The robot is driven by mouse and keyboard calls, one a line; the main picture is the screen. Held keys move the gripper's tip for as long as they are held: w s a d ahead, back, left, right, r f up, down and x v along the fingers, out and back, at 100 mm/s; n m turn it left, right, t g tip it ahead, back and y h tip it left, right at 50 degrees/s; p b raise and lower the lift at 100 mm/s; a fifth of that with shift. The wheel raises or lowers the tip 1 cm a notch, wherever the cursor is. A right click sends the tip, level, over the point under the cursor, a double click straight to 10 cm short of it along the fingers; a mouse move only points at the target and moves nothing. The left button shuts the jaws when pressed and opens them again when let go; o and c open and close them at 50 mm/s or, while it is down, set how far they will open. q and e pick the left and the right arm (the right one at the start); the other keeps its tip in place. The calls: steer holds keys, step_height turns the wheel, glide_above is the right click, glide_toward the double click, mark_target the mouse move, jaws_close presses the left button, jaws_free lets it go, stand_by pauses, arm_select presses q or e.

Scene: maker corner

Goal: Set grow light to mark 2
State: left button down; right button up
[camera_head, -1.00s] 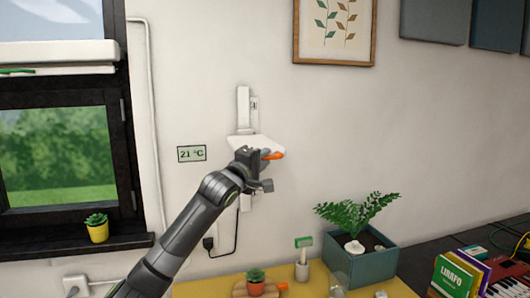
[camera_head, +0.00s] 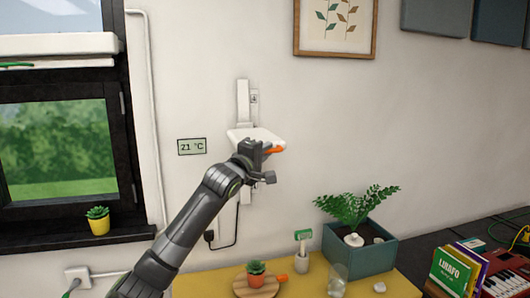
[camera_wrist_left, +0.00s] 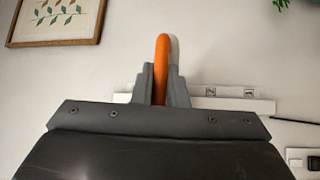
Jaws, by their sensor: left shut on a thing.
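The grow light (camera_head: 256,137) is a white flat lamp on a white upright rail (camera_head: 243,98) fixed to the wall. Its orange handle (camera_head: 275,150) sticks out at the front. My left gripper (camera_head: 262,150) is shut on this handle, just below the lamp's front edge. In the left wrist view the orange handle (camera_wrist_left: 162,70) stands between the two grey fingers (camera_wrist_left: 160,88). The rail (camera_wrist_left: 240,104) there carries small marks, "2" (camera_wrist_left: 210,92) and "1" (camera_wrist_left: 250,92). A higher mark (camera_head: 254,98) is too small to read surely. My right gripper is not in view.
A 21 °C display (camera_head: 192,146) hangs left of the rail, near a window (camera_head: 122,110). A dark cable (camera_head: 236,225) hangs under the light.

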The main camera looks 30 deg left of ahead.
arm_select(q)
step_height(320, 180, down, 12)
steer(key=b, duration=0.7)
steer(key=shift+b, duration=0.35)
steer(key=c, duration=1.7)
jaws_free()
steer(key=shift+s, duration=0.1)
steer(key=shift+s+d+f+b, duration=0.3)
steer(key=shift+s+b, duration=0.35)
steer(key=shift+s, duration=2.2)
steer(key=shift+s+d+f+b, duration=0.1)
steer(key=shift+s+f+b, duration=0.45)
steer(key=shift+s, duration=2.25)
steer(key=shift+s+d+f+b, duration=0.25)
steer(key=shift+s+b, duration=0.45)
steer(key=shift+s, duration=2.15)
steer(key=shift+a, duration=0.1)
